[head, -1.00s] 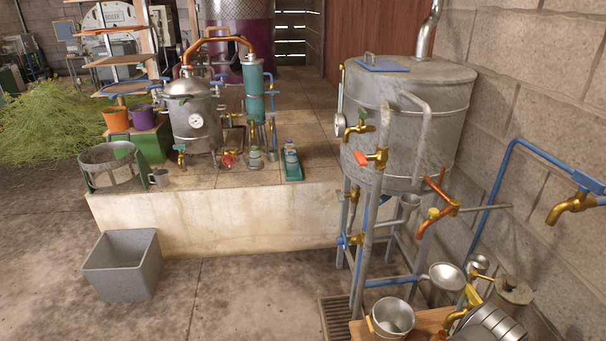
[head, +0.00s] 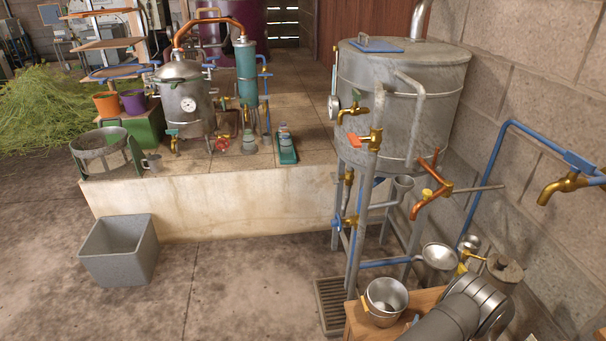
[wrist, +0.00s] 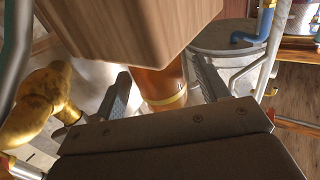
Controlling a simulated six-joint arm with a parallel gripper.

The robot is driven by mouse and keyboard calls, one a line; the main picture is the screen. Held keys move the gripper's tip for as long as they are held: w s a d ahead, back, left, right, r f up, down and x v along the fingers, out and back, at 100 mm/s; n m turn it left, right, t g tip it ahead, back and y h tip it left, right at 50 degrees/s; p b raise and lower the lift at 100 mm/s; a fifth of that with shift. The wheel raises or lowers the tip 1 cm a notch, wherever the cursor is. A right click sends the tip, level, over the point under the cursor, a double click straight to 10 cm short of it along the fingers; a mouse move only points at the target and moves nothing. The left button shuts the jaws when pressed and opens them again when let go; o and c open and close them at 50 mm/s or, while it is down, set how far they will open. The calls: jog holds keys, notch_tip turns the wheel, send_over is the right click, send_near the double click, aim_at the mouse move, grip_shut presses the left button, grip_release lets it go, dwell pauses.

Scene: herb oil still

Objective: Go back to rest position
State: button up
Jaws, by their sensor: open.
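My gripper (wrist: 160,72) shows in the wrist view with its two dark fingers apart. No held object is visible in it. A copper-coloured cylinder with a brass-coloured band (wrist: 163,88) shows between the fingers. I cannot tell whether it stands between them or beyond them. A wooden block-like surface (wrist: 135,28) covers the top middle of the wrist view and hides what lies behind it. In the head view my grey arm is at the bottom right; the gripper itself cannot be made out there.
A brass fitting (wrist: 42,100) is close at the wrist view's left. In the head view, a metal pot (head: 385,300) stands on a wooden bench (head: 362,325) beside my arm. The large tank (head: 400,100) stands behind, with protruding taps. Open floor (head: 240,290) lies left.

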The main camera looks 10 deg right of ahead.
jog(key=shift+w+d+r, duration=0.3)
jog(key=shift+w, duration=0.05)
notch_tip(320, 180, up, 3)
jog(key=shift+f, duration=0.1)
jog(key=v, duration=1.8)
jog(key=w+a+r+n+t+y, duration=0.1)
jog(key=w+a+r, duration=0.2)
jog(key=w, duration=0.5)
jog(key=w+a+r+n+y, duration=0.1)
jog(key=w+a+r, duration=0.3)
jog(key=w, duration=0.4)
jog(key=w+a+r+n+t+y, duration=0.1)
jog(key=w+a+r+y, duration=0.2)
jog(key=w, duration=0.5)
jog(key=shift+a+r+n+t, duration=0.3)
jog(key=shift+a+n, duration=0.1)
jog(key=shift+a, duration=0.2)
